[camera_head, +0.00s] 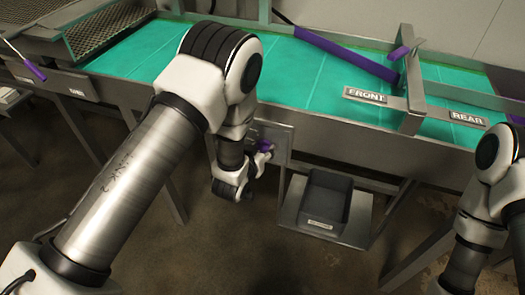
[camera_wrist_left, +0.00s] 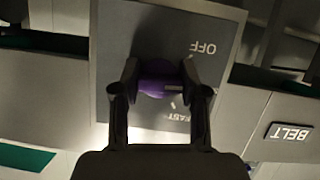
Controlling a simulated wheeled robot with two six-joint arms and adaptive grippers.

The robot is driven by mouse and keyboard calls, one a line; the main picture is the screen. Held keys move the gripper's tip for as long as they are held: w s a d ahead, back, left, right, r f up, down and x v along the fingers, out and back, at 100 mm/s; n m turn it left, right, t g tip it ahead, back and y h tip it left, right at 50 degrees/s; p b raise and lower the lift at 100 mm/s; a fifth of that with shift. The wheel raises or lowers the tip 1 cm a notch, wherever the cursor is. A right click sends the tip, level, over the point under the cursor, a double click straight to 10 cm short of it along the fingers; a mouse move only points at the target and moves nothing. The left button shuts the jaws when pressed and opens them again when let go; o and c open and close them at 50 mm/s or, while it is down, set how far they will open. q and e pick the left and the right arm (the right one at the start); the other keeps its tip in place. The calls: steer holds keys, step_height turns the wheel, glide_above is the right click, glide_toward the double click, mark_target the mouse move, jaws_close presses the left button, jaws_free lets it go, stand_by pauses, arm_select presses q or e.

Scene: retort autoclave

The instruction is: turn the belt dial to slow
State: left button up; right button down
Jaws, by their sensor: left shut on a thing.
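The purple belt dial (camera_wrist_left: 158,82) sits on a grey panel plate (camera_wrist_left: 165,22) on the conveyor's front side. My left gripper (camera_wrist_left: 160,80) is shut on the dial, one finger on each side. A pale mark shows on the right part of the dial. The upside-down word OFF is readable to its upper right, and part of FAST shows below it. No slow label is visible. In the head view the dial (camera_head: 265,145) shows small beside my left gripper (camera_head: 260,155). My right arm is at the right edge; its gripper is out of frame.
A BELT label (camera_wrist_left: 289,133) is beside the plate. The green conveyor belt (camera_head: 290,75) runs above, with FRONT (camera_head: 365,95) and REAR (camera_head: 468,118) signs and a purple-handled bar (camera_head: 345,55). A dark bin (camera_head: 325,197) stands on a low shelf right of the dial.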

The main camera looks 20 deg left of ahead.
arm_select(q)
steer(key=shift+f+m+y+b, duration=0.1)
steer(key=shift+m+y+b, duration=0.45)
steer(key=shift+m, duration=0.25)
steer(key=o, duration=1.2)
steer(key=shift+c, duration=0.2)
steer(key=v, duration=0.7)
steer(key=shift+s, duration=0.25)
